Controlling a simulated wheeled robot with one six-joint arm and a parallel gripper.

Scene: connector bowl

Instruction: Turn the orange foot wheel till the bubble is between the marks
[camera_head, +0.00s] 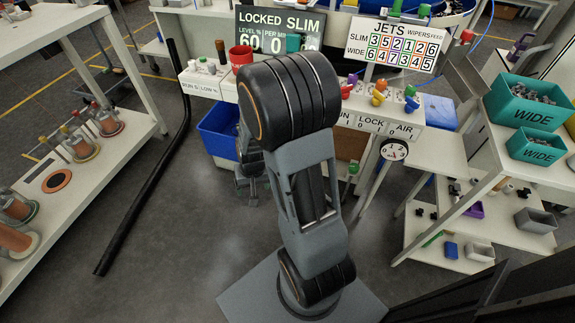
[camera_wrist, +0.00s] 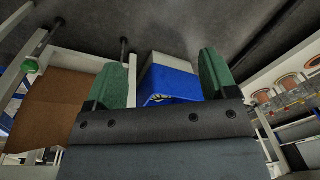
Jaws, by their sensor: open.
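My gripper (camera_wrist: 160,60) is open in the wrist view, with its two green fingers wide apart and nothing held between them. In the head view my arm stands in the middle and mostly hides the gripper. I cannot make out an orange foot wheel for certain in either view. No bubble or marks can be made out. A green knob (camera_head: 352,170) shows below the bench, right of my arm. A green knob also shows at the left of the wrist view (camera_wrist: 30,65).
A blue bin (camera_head: 217,130) stands under the white bench (camera_head: 205,84); a blue bin (camera_wrist: 172,84) also shows beyond my fingers. A flat orange disc (camera_head: 57,181) lies on the left bench. Teal bins (camera_head: 530,100) stand at right.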

